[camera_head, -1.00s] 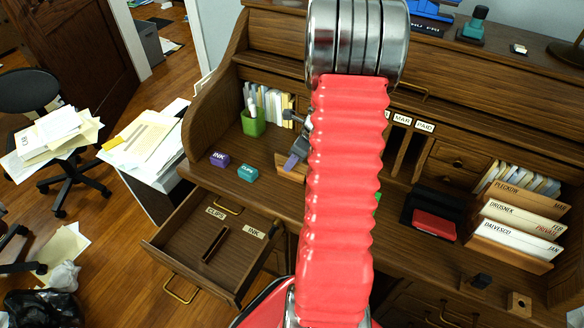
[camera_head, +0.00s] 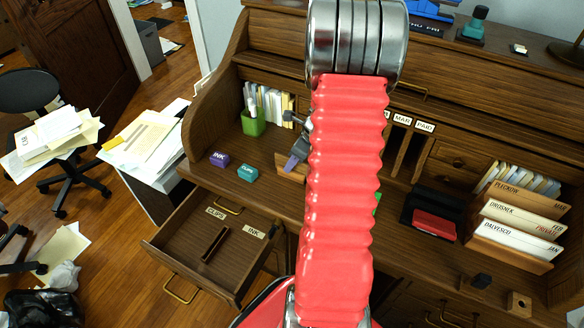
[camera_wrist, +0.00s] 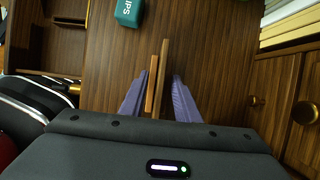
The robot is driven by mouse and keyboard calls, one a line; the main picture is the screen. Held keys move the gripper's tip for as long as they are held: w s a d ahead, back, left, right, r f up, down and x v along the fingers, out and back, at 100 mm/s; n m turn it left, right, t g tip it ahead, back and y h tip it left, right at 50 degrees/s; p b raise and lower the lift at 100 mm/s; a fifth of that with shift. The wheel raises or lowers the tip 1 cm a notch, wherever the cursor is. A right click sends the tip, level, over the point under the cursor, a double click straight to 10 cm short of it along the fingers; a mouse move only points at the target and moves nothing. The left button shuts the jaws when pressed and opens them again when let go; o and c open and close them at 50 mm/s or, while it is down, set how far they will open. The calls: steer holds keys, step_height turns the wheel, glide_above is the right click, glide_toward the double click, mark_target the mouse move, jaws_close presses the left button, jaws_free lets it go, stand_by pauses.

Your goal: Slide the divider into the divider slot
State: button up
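The wooden divider stands on the desk; in the wrist view the divider (camera_wrist: 163,80) is seen nearly edge-on, with an orange-brown side and a darker side. My gripper (camera_wrist: 159,78) has its two purplish fingers on either side of it, with slim gaps showing, so it looks open around the divider. In the head view my gripper (camera_head: 293,160) is beside my red arm, over the divider (camera_head: 287,173), both partly hidden. The open drawer (camera_head: 180,238) lies lower left, with a dark slotted holder (camera_head: 215,244) on its floor.
A purple INK box (camera_head: 219,159) and a teal CLIPS box (camera_head: 247,173) are on the desk left of the gripper. A green cup (camera_head: 252,122) stands behind them. The drawer carries CLIPS and INK labels. File holders (camera_head: 520,225) are at the right.

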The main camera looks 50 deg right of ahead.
jaws_close()
steer(key=shift+r, duration=0.15)
stand_by(0.4)
step_height(320, 180, up, 10)
steer(key=shift+r, duration=0.15)
stand_by(0.4)
stand_by(0.5)
